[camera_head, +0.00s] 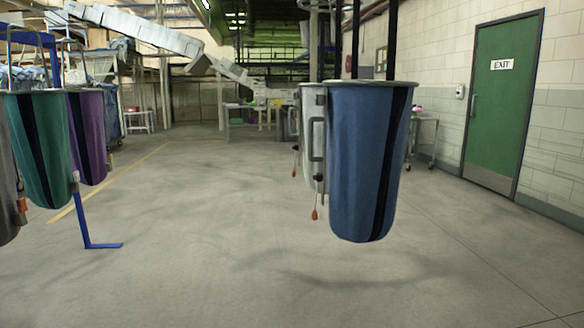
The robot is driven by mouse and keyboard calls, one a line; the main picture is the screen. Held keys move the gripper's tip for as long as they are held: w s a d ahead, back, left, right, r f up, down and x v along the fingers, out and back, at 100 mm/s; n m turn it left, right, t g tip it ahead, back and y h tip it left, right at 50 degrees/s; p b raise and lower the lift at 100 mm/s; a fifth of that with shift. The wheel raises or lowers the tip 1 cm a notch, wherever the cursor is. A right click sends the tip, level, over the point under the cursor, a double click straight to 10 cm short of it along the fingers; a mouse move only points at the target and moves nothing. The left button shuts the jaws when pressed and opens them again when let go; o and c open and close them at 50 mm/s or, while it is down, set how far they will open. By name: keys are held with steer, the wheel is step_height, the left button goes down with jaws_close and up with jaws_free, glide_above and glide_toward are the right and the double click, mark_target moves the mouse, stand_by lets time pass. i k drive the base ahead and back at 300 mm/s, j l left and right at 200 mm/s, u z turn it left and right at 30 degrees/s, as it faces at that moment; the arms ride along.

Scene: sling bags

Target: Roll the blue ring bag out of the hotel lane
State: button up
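A blue bag (360,165) with a black vertical stripe hangs from a round metal rim, right of centre. Its bottom is clear of the floor. Dark straps rise from its rim out of the top of the picture. A grey handle and a red-orange pull on a cord show at its left side. A whitish bag (306,135) hangs directly behind it, mostly hidden by it. My gripper is not in view.
Green (40,150) and purple (88,135) bags hang at the left, near a blue floor stand (85,220). A metal cart (424,140) stands behind the blue bag at the right, near a green exit door (503,105). The middle floor is clear.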

mark_target(366, 123)
steer(key=i+j+z, duration=0.25)
steer(key=i, duration=0.25)
steer(key=i+j, duration=0.3)
steer(key=i+j+u, duration=0.15)
steer(key=i, duration=0.35)
steer(key=i+j, duration=0.35)
steer(key=i+j+u, duration=0.1)
steer(key=i+j, duration=0.15)
steer(key=i, duration=0.25)
steer(key=i+j+u, duration=0.1)
steer(key=i, duration=0.35)
steer(key=j, duration=0.1)
